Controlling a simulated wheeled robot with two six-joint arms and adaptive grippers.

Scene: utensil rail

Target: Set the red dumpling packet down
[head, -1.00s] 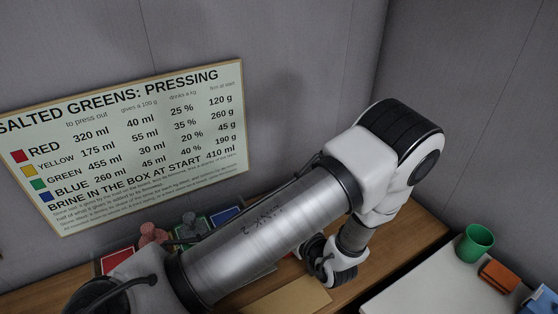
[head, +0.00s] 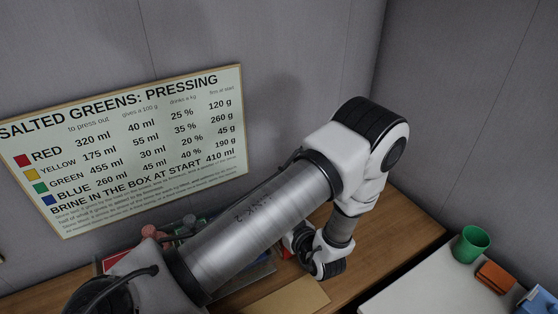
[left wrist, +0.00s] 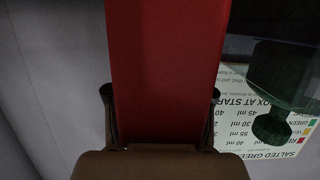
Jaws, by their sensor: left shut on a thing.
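The red packet (left wrist: 168,60) fills the middle of the left wrist view, running from the top edge down between the fingers. My left gripper (left wrist: 161,95) is shut on it, with a dark fingertip at either side. In the head view my left arm bends down at the right and its wrist is low over the wooden counter (head: 392,232). Whether the packet touches anything below cannot be told. My right gripper is in neither view.
A sign board (head: 130,145) is on the wall. Red and green items, partly hidden by my arm, stand at the counter's back. A green knobbed thing (left wrist: 283,75) is beside the packet. A white table (head: 425,275) holds a green cup (head: 471,245) and an orange block (head: 494,277).

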